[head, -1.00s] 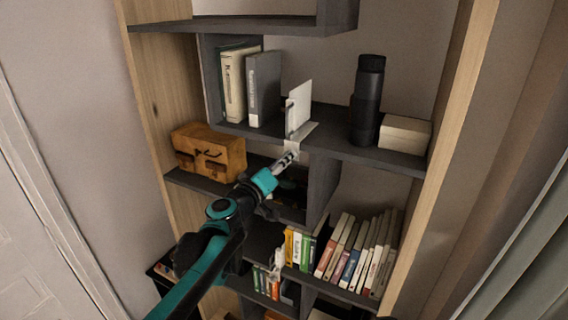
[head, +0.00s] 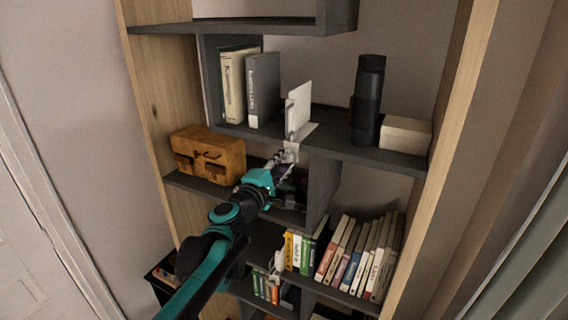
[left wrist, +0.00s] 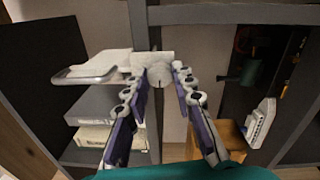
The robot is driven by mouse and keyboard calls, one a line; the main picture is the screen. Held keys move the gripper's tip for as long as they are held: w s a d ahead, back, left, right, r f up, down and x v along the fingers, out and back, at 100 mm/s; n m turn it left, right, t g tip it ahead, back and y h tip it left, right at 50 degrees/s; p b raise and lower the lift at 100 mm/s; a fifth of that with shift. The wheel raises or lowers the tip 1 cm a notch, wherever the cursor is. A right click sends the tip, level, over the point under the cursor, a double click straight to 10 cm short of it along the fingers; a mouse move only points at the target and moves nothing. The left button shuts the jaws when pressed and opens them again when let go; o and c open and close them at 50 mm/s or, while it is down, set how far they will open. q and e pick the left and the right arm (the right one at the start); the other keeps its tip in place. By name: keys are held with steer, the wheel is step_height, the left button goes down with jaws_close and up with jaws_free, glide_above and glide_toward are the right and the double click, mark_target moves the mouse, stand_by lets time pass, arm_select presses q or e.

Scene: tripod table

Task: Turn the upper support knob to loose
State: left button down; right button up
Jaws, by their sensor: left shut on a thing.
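The upper support (head: 299,110) is a white upright plate with a clamp at the front edge of the upper shelf. Its pale lower part (head: 291,148) hangs below that edge. My left gripper (head: 286,158) reaches up to it from the lower left and is shut on the knob, which is mostly hidden by the fingers in the head view. In the left wrist view, the two fingers of my left gripper (left wrist: 160,82) lie on either side of the white knob area (left wrist: 158,68). The knob's marking cannot be read. My right gripper is not in view.
Books (head: 263,90) stand left of the support on the upper shelf (head: 345,149). A black cylinder (head: 367,100) and a cream box (head: 405,135) stand to its right. A wooden box (head: 208,155) sits below left. A lower white support (head: 276,265) is beside books.

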arm_select(q)
steer(key=shift+n, duration=2)
steer(key=c, duration=1.3)
jaws_free()
steer(key=shift+o, duration=0.2)
steer(key=shift+s, duration=0.15)
steer(key=v, duration=1.2)
steer(key=shift+f, duration=0.1)
